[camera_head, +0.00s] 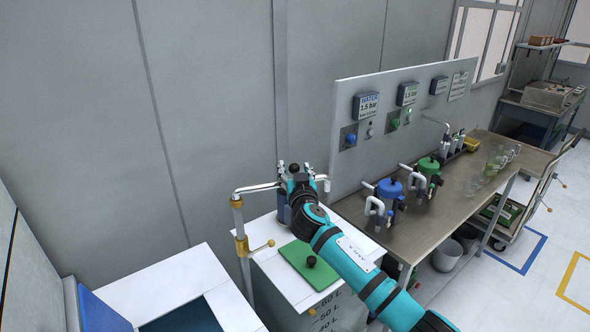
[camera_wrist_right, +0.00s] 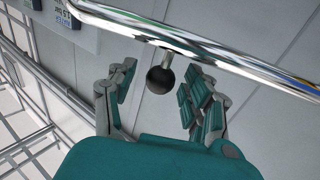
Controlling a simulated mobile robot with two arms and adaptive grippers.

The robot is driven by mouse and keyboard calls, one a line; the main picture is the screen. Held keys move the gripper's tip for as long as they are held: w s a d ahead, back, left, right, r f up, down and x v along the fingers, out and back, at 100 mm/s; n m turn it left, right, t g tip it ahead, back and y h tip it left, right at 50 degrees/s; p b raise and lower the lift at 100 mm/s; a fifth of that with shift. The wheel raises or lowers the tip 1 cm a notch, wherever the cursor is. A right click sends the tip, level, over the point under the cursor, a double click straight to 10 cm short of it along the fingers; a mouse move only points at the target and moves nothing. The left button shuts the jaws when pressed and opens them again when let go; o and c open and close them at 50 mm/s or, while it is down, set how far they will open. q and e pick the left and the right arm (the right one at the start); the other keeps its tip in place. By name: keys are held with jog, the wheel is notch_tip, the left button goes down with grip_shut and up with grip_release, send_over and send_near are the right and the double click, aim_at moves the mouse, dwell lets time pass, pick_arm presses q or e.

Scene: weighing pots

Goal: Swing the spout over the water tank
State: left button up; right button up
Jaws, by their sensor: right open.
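The spout (camera_head: 257,188) is a shiny metal pipe on an upright post with brass-coloured fittings. Its arm reaches right above the white-topped tank with litre marks (camera_head: 318,311). In the right wrist view the spout (camera_wrist_right: 215,48) crosses the top, with a black ball knob (camera_wrist_right: 159,80) on a short stem. My right gripper (camera_head: 294,170) is at the spout's arm; its open fingers stand either side of the knob, with gaps visible on both sides. A second white-topped tank (camera_head: 165,281) with a dark blue opening is at lower left. My left gripper is not in view.
A green lid (camera_head: 311,264) with a black knob lies on the litre-marked tank.

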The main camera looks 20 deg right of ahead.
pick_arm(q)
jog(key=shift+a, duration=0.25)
pick_arm(e)
jog(key=shift+c, duration=0.4)
grip_shut()
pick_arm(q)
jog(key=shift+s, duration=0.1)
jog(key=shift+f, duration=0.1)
